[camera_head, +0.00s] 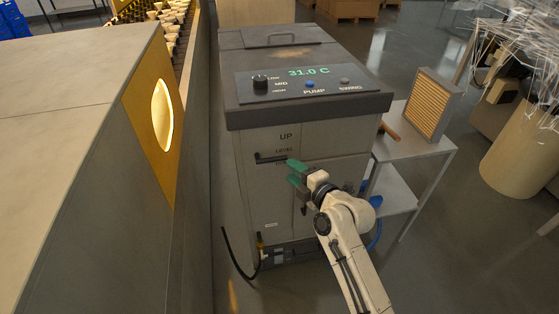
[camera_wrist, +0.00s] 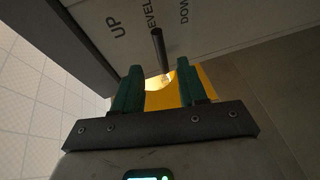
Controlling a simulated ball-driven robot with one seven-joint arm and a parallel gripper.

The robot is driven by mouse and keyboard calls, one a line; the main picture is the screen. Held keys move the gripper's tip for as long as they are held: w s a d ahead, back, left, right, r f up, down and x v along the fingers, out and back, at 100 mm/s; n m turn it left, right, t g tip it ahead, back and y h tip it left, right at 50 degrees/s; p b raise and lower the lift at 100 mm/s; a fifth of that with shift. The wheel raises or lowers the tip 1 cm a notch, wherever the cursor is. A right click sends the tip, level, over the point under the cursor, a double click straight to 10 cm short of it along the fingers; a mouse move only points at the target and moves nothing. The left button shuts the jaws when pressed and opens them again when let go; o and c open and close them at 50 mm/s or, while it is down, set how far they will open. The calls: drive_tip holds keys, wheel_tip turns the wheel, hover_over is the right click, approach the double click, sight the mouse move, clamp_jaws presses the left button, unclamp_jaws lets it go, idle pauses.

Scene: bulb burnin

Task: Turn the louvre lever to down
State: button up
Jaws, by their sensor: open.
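The louvre lever (camera_head: 270,157) is a dark bar on the front of the grey cooler, below the UP label (camera_head: 286,136) and near the LEVEL label. In the wrist view the lever (camera_wrist: 159,48) is a dark rod, its near end between or just ahead of my fingertips; I cannot tell whether it touches them. The UP (camera_wrist: 121,29), LEVEL (camera_wrist: 151,14) and DOWN (camera_wrist: 184,12) labels show beyond it. My gripper (camera_head: 292,171) has green fingers and is in front of the panel. In the wrist view my gripper (camera_wrist: 160,75) is open, its fingers apart.
The cooler's top panel (camera_head: 308,80) has a knob, PUMP and SWING buttons and a 31.0 C display. A small side table (camera_head: 418,146) with a framed filter pad (camera_head: 430,102) stands right. A grey wall with a yellow panel (camera_head: 152,82) is close on the left. A hose (camera_head: 232,259) hangs low.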

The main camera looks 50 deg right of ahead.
drive_tip(key=p+x, duration=0.1)
drive_tip(key=x, duration=0.6)
drive_tip(key=shift+w+f, duration=0.15)
drive_tip(key=shift+w, duration=0.1)
drive_tip(key=shift+c, duration=0.3)
clamp_jaws()
